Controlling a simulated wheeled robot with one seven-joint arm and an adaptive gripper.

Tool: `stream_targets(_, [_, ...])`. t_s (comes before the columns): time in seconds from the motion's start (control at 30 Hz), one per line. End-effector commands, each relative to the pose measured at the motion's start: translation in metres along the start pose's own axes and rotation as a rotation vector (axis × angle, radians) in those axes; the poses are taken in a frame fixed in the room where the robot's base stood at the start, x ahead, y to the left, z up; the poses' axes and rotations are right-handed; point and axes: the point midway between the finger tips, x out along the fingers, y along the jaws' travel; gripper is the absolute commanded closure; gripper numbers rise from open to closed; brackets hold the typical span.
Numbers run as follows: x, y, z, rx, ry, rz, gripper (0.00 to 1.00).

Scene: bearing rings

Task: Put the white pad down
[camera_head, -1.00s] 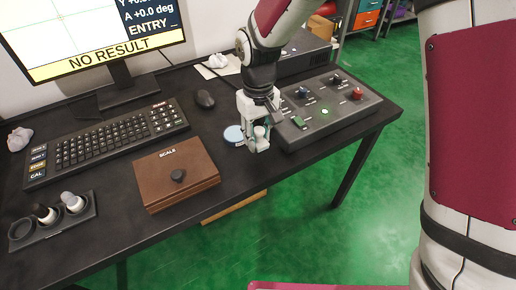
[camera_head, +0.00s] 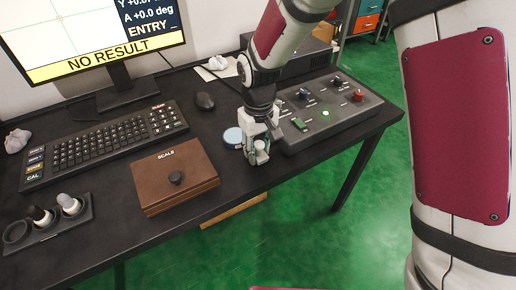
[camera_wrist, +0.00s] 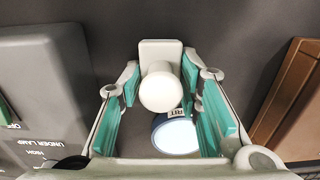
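The white pad, a square white block with a round knob, shows in the wrist view (camera_wrist: 160,92) between my teal-lined fingers. My gripper (camera_wrist: 161,80) appears shut on its knob, with the fingers close on both sides. In the head view my gripper (camera_head: 257,150) points down over the black table, in front of the control box. The pad is small there and partly hidden by the fingers. I cannot tell whether it touches the table. A pale blue and white disc (camera_head: 233,137) lies just left of my gripper; it also shows below the knob in the wrist view (camera_wrist: 177,136).
A control box (camera_head: 330,118) stands right of my gripper. A brown box marked SCALE (camera_head: 175,180) stands to the left. The black table's (camera_head: 235,185) front edge is close.

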Motion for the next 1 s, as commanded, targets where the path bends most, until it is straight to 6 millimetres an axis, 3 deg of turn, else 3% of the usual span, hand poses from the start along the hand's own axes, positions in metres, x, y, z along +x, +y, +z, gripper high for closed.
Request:
stream_targets(0.6, [0.000, -0.001, 0.002, 0.000, -0.005, -0.002, 0.51])
stream_targets(0.77, [-0.022, -0.001, 0.000, 0.000, 0.000, -0.001, 0.51])
stream_targets(1.0, [-0.073, -0.001, 0.000, -0.001, 0.001, -0.001, 0.51])
